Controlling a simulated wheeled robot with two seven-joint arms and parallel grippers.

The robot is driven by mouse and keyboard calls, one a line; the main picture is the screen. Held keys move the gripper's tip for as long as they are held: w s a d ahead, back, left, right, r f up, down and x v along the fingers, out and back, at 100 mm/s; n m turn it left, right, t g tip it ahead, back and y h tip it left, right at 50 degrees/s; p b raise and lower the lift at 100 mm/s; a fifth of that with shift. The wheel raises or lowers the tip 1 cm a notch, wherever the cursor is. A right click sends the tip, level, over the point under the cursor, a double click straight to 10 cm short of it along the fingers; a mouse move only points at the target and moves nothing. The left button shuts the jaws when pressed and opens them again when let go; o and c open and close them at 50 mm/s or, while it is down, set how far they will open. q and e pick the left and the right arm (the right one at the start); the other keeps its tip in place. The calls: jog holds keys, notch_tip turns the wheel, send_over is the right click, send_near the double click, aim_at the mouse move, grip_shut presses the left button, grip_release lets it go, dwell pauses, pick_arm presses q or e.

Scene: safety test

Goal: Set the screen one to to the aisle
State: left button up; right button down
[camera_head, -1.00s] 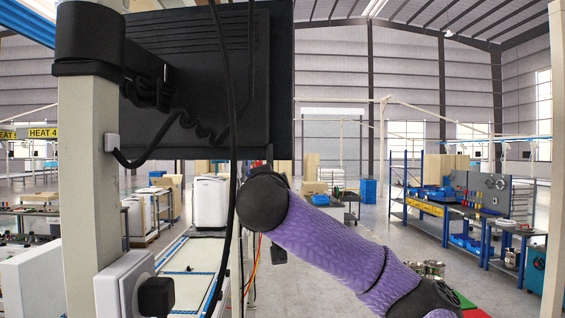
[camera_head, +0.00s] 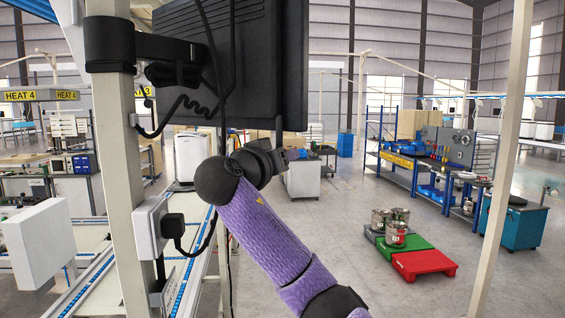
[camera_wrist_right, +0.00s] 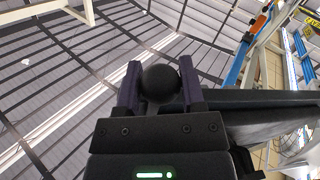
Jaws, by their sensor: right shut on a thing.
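The screen (camera_head: 262,65) is a black monitor seen from behind at the top of the head view, its upper part cut off. A black arm and clamp (camera_head: 110,45) hold it to a pale post (camera_head: 118,150). My purple right arm reaches up to its lower edge, where the right gripper (camera_head: 276,152) is. In the right wrist view the gripper (camera_wrist_right: 160,85) has its two fingers on either side of a round black knob (camera_wrist_right: 160,82), shut on it. The screen's dark edge (camera_wrist_right: 265,103) runs beside the fingers. The screen's front is hidden. My left gripper is not in view.
Cables hang in front of the screen, and a socket box (camera_head: 150,228) with a black plug is on the post. A workbench (camera_head: 425,165) stands right. Metal pots (camera_head: 396,232) stand near a red platform (camera_head: 424,264). The grey floor between is open.

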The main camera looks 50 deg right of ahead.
jog(key=shift+s+a+r+m+g, duration=0.15)
jog(key=shift+s+a+m+g, duration=0.15)
jog(key=shift+s+a+g, duration=0.15)
jog(key=shift+d, duration=0.1)
jog(key=c, duration=0.6)
grip_release()
jog(key=o, duration=0.4)
jog(key=shift+s+a, duration=0.15)
jog(key=shift+a, duration=0.1)
